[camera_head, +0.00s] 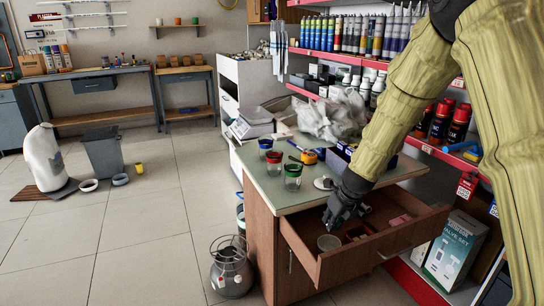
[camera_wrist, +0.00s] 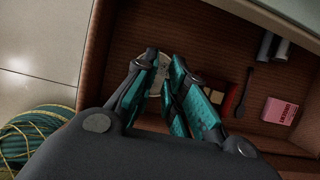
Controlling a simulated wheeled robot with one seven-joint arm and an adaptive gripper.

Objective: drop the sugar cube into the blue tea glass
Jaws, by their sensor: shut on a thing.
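Three tea glasses stand on the counter top. The blue tea glass (camera_head: 265,147) is farthest back, with a red one (camera_head: 273,163) and a green one (camera_head: 292,178) nearer. My gripper (camera_head: 331,225) points down over the open drawer (camera_head: 345,262), right of and below the glasses. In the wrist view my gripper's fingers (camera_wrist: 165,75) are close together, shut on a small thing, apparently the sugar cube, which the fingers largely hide. A pale round container (camera_head: 328,243) is in the drawer just below the fingertips; it also shows between the fingers in the wrist view (camera_wrist: 158,88).
The drawer also holds a pink box (camera_wrist: 280,111), a dark spoon-like thing (camera_wrist: 243,92) and small cylinders. On the counter are a yellow tape measure (camera_head: 309,157), a scale (camera_head: 250,122) and a crumpled plastic bag (camera_head: 335,117). A gas bottle (camera_head: 231,268) stands left of the drawer.

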